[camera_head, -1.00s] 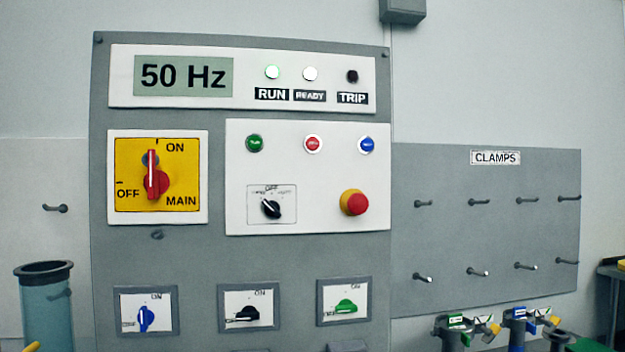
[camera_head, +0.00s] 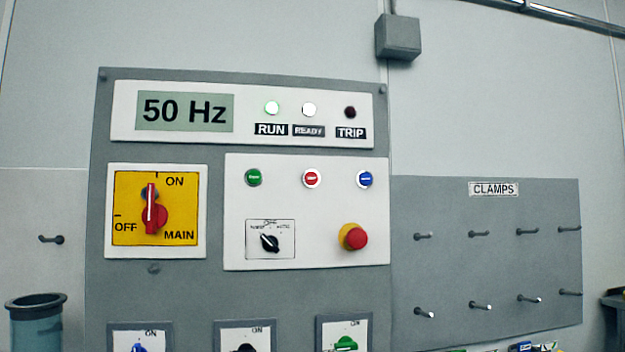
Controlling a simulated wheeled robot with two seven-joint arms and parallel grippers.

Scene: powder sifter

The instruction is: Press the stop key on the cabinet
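The grey cabinet (camera_head: 230,292) fills the middle of the view. On its white key panel (camera_head: 330,208) sit three round keys in a row: a green key (camera_head: 254,178), a red key (camera_head: 312,178) and a blue key (camera_head: 365,178). The lettering on them is too small to read for certain; the red one is in the middle. Below them are a black selector knob (camera_head: 269,242) and a red mushroom button (camera_head: 354,237) on a yellow collar. The display (camera_head: 184,111) reads 50 Hz. Neither of my grippers shows.
A red main switch (camera_head: 153,209) on a yellow plate points to ON. Smaller rotary switches, including a green one (camera_head: 345,343), line the bottom edge. A pegboard (camera_head: 480,260) marked CLAMPS stands right. Nothing blocks the key panel.

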